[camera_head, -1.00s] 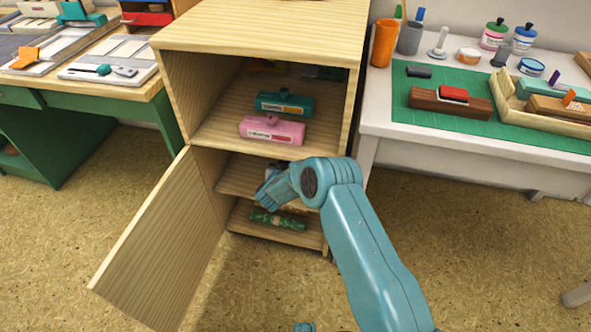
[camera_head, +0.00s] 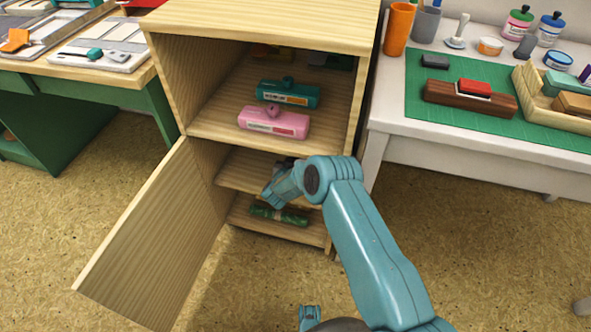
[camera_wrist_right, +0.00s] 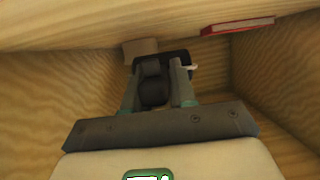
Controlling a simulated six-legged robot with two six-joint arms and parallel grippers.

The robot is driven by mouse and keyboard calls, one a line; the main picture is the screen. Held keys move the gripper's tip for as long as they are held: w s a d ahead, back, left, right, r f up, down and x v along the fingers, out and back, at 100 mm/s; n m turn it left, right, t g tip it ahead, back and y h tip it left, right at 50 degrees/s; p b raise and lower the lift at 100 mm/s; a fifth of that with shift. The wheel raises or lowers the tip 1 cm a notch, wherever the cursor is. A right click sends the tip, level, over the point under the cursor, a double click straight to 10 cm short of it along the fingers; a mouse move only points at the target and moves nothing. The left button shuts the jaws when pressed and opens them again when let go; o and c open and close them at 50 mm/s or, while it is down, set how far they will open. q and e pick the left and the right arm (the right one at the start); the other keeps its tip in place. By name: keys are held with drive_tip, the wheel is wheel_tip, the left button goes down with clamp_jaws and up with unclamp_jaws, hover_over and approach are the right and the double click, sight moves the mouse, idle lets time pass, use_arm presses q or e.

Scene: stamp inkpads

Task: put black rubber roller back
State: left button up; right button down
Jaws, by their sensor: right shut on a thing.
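The wooden cabinet (camera_head: 172,95) stands in the middle of the head view with its lower door (camera_head: 140,240) swung open to the left. My right gripper (camera_wrist_right: 154,88) reaches into the lower compartment, at the middle shelf. It is shut on a dark object between its fingers, seemingly the black rubber roller (camera_wrist_right: 153,92). In the head view, my wrist hides most of the roller.
A teal box-like roller (camera_head: 288,95) and a pink one (camera_head: 273,122) sit on the upper shelf. A green patterned item (camera_head: 279,215) lies on the bottom shelf. In the wrist view, a red flat item (camera_wrist_right: 238,26) and a beige block (camera_wrist_right: 140,49) are close by.

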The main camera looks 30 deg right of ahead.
wheel_tip(320, 180, down, 3)
drive_tip(key=shift+f+b, duration=0.15)
drive_tip(key=shift+b, duration=0.35)
drive_tip(key=c, duration=0.9)
unclamp_jaws()
